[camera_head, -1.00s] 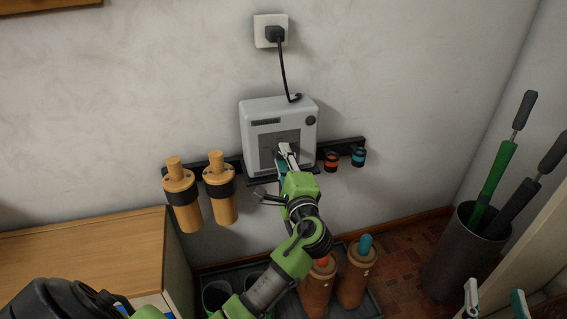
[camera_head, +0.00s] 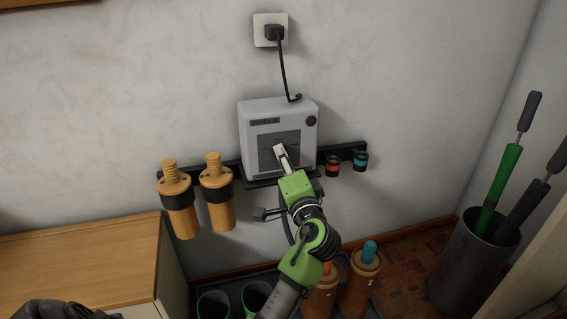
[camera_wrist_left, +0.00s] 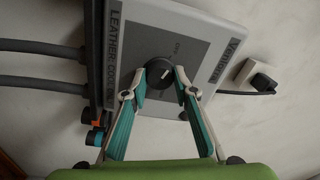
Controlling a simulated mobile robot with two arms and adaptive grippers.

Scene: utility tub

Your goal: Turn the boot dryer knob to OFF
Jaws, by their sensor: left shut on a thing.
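The boot dryer (camera_head: 253,110) is a pale grey box on the wall with a darker front panel. In the left wrist view the dryer (camera_wrist_left: 205,40) is turned on its side, and its round dark knob (camera_wrist_left: 159,74) with a pale pointer line sits on the panel. My left gripper (camera_head: 280,150) reaches the panel's middle. In the left wrist view its two fingertips (camera_wrist_left: 160,77) are shut on the knob, one on each side. The knob is hidden behind the gripper in the head view. My right gripper is not in view.
A black rail (camera_head: 353,150) holds wooden cylinders (camera_head: 219,206) at left and small orange and blue fittings (camera_head: 360,161) at right. A cord runs up to a wall socket (camera_head: 263,30).

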